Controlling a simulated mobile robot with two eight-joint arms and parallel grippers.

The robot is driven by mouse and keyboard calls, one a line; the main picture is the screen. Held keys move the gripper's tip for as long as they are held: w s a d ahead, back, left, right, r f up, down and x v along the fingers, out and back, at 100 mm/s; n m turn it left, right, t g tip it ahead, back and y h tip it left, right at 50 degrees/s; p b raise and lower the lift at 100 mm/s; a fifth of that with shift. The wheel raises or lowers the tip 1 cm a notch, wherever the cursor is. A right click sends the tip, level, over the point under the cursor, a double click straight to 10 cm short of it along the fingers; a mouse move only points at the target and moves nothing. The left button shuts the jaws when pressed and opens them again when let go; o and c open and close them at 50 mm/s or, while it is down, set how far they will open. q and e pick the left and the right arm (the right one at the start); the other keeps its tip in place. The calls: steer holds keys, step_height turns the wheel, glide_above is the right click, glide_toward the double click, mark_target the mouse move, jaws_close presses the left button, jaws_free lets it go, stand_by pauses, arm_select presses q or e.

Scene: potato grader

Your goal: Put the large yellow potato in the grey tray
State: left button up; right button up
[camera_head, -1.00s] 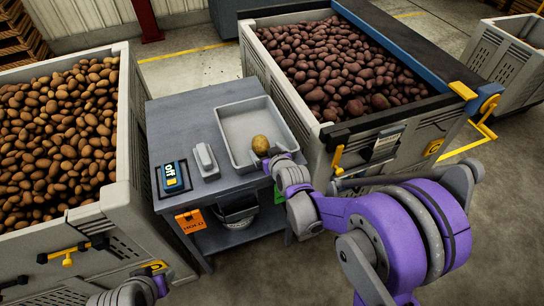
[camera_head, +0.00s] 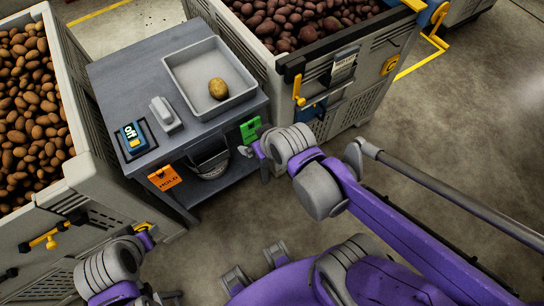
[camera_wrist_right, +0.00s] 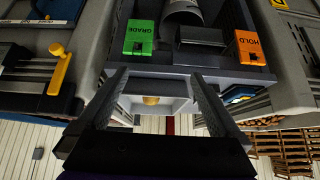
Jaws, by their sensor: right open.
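The yellow potato (camera_head: 218,88) lies inside the grey tray (camera_head: 181,89), in its near right part, touching nothing of mine. The tray stands on the grey table. My right gripper (camera_head: 249,151) is below and to the right of the tray, beside the table's front edge, empty and apart from the potato. In the right wrist view its two fingers (camera_wrist_right: 160,82) are spread, and the potato (camera_wrist_right: 151,100) shows small and far off between them. My left arm is at the lower left; its gripper (camera_head: 148,234) is small and its jaws cannot be made out.
A grey scale-like block (camera_head: 165,113) and a blue switch marked "off" (camera_head: 133,137) are on the table (camera_head: 118,79). An orange HOLD tag (camera_head: 164,177) and a green tag (camera_head: 250,130) hang at its front. Potato bins flank it; a bucket (camera_head: 209,162) is underneath.

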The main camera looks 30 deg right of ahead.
steer(key=s+g, duration=0.2)
steer(key=s, duration=0.5)
steer(key=shift+d+f, duration=0.25)
steer(key=shift+f, duration=0.2)
